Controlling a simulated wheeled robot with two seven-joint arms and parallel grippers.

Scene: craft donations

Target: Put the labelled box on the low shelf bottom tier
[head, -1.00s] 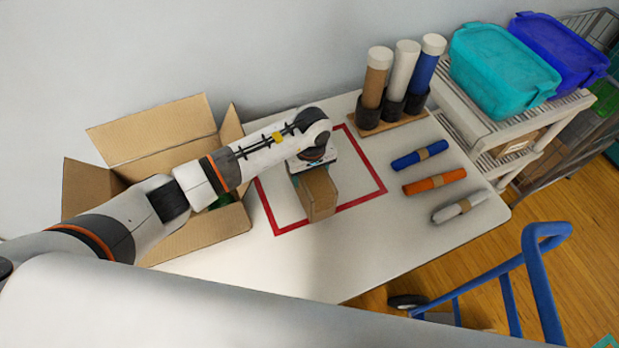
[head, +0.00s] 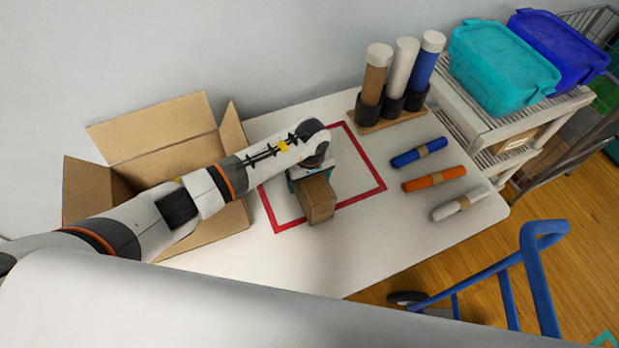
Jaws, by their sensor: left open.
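A small brown cardboard box (head: 318,201) sits on the white table inside a red taped outline. I see no label on its visible sides. My left gripper (head: 312,174) is open and reaches down over the far end of this box, hiding part of its top. The fingertips are mostly hidden, so I cannot tell whether they touch it. The low white shelf (head: 485,128) stands right of the table. Its lower tier shows only in part, with a cardboard box (head: 515,140) on it. My right gripper is not in view.
An open carton (head: 165,146) stands left on the table. Three tubes (head: 405,70) stand in a holder at the back. Blue, orange and white rolls (head: 434,180) lie at the right. Teal (head: 505,75) and blue bins top the shelf. A blue cart handle (head: 530,270) rises in front.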

